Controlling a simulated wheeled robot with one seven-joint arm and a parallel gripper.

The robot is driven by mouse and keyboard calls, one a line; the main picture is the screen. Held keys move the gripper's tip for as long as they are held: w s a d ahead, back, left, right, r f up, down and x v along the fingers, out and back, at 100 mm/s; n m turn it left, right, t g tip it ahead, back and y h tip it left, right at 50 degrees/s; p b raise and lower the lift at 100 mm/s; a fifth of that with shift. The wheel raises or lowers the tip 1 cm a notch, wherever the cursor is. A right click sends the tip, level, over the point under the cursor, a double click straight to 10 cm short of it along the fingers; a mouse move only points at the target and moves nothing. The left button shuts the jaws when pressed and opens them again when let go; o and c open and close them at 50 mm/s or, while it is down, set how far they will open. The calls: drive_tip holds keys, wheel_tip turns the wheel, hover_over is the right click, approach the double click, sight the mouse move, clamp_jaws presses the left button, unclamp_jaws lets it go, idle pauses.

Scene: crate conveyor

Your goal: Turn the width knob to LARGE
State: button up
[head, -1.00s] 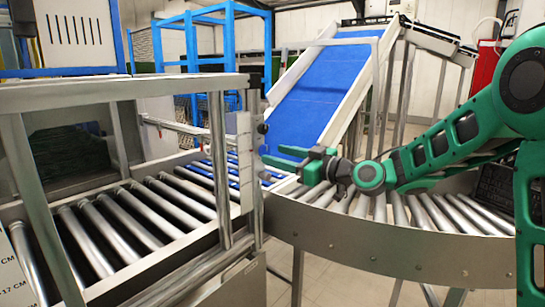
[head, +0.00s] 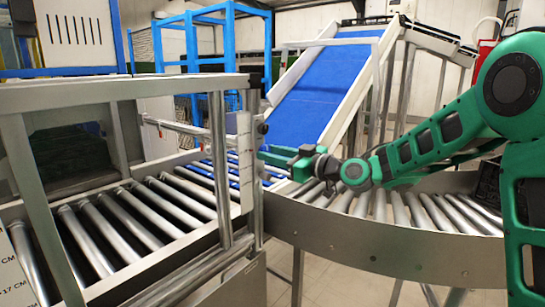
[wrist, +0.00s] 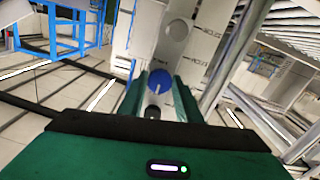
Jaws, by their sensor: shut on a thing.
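In the wrist view a round blue knob (wrist: 160,80) with a pale pointer mark sits on a light control panel (wrist: 146,30). The mark shows at the knob's lower left. Small lettering beside it is too blurred to read, so I cannot tell which setting it points at. My gripper (wrist: 160,100) has its two green fingers on either side of this knob and is shut on it. In the head view my gripper (head: 266,154) reaches the panel's (head: 245,160) right face from the right and hides the held knob.
A dark knob (head: 262,128) is above my gripper on the panel. A metal frame post (head: 219,170) stands left of the panel. The curved roller conveyor (head: 380,240) runs below my arm.

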drive_tip(key=shift+d+m, duration=0.1)
drive_tip(key=shift+m, duration=0.2)
drive_tip(key=m, duration=1.3)
drive_tip(key=shift+m, duration=0.3)
drive_tip(key=m, duration=0.5)
drive_tip(key=shift+w+d+m, duration=0.1)
drive_tip(key=shift+m, duration=2.2)
